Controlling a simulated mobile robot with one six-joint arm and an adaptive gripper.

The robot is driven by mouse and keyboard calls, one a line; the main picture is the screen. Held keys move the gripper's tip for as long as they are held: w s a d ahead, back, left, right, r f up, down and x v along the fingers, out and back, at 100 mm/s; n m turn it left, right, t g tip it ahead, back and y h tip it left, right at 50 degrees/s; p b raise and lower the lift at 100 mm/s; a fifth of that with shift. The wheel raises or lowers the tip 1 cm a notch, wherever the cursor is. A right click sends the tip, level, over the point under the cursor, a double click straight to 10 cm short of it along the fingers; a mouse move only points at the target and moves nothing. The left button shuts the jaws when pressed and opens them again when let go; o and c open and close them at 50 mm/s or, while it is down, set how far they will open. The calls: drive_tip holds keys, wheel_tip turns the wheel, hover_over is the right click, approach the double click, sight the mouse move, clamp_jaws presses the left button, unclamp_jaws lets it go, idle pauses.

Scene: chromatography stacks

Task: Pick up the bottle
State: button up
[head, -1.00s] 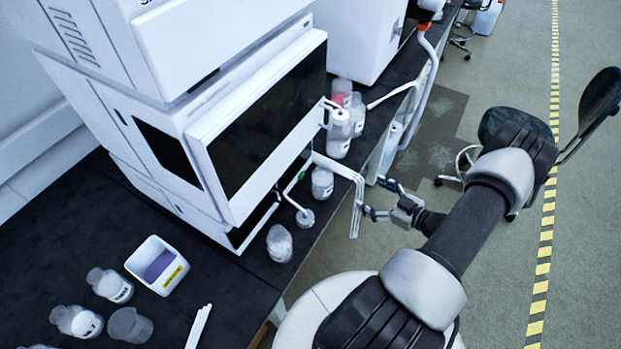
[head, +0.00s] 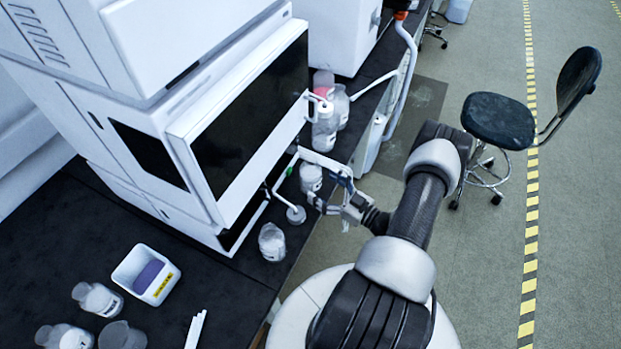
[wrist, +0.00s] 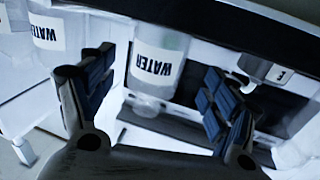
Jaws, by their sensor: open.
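A clear bottle with a white WATER label (wrist: 155,66) shows between my fingers in the wrist view, upside down there. It appears to be the small bottle (head: 311,178) at the bench's front edge in the head view. My gripper (head: 328,192) is open beside that bottle, on its near right side. In the wrist view my gripper (wrist: 155,88) has one blue-padded finger on each side of the bottle, with visible gaps. No finger clearly touches it.
Another WATER bottle (wrist: 48,32) is outside my left finger. More bottles (head: 326,125) stand farther along the bench, beside a white instrument (head: 205,150). A bottle (head: 272,241), a white bin (head: 128,262) and several containers are nearer. A black chair (head: 498,122) stands on the floor right.

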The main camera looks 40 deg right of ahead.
sight(311, 177)
drive_tip(key=w, duration=0.2)
drive_tip(key=w+b, duration=0.1)
drive_tip(key=w, duration=0.2)
drive_tip(key=shift+w+a+r, duration=0.2)
drive_tip(key=shift+w+a, duration=0.1)
drive_tip(key=shift+a, duration=0.05)
drive_tip(key=shift+c, duration=0.6)
drive_tip(key=c, duration=1.4)
drive_tip(key=shift+r, duration=0.1)
